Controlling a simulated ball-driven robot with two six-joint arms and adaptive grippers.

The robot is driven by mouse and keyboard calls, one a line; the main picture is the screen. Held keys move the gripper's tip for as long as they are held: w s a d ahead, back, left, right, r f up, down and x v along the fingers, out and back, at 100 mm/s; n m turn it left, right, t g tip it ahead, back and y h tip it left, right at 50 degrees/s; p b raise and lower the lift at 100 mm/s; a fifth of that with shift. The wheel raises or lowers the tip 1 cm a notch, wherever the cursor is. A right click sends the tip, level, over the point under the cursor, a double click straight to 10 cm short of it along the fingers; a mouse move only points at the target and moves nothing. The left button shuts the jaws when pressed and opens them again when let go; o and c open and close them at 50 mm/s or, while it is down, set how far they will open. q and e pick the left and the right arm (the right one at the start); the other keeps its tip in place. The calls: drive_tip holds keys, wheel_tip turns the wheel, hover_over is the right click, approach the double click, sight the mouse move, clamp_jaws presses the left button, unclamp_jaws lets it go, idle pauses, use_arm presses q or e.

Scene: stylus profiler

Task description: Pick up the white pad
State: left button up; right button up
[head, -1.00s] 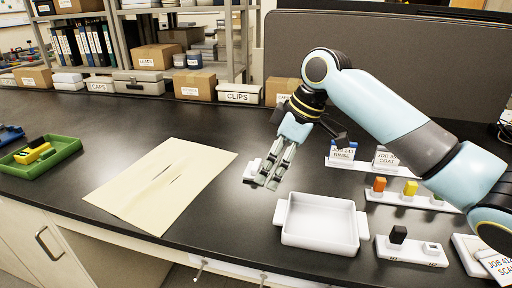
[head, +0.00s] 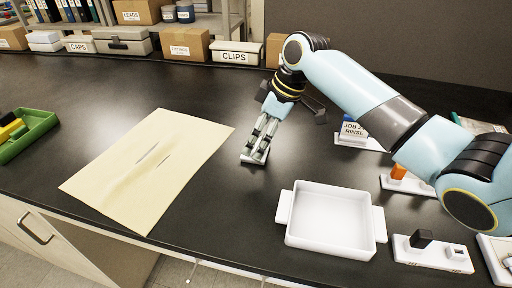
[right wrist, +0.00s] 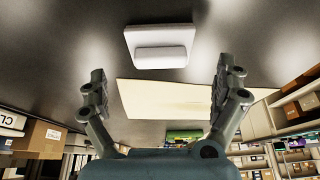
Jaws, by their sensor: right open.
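The white pad (head: 249,157) is a small white piece on the black bench, partly hidden behind my right gripper's fingers in the head view. In the right wrist view, a flat white square with a raised white bar (right wrist: 160,57) shows beyond the fingertips. I cannot tell whether the bar and the square are one piece. My right gripper (head: 259,152) points down at it. In the right wrist view its two fingers (right wrist: 161,85) are spread wide, with nothing between them. My left gripper is not in view.
A cream sheet (head: 125,185) with two thin dark marks lies left of the pad. A white tray (head: 330,240) stands to the right, close by. A white holder with a black block (head: 421,239) is farther right. A green tray (head: 40,131) sits at the far left.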

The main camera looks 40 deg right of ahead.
drive_tip(key=x, duration=0.3)
drive_tip(key=shift+a+f, duration=0.1)
drive_tip(key=shift+f, duration=0.1)
drive_tip(key=shift+c, duration=0.4)
drive_tip(key=c, duration=1.2)
drive_tip(key=shift+c, duration=0.2)
drive_tip(key=shift+r, duration=0.2)
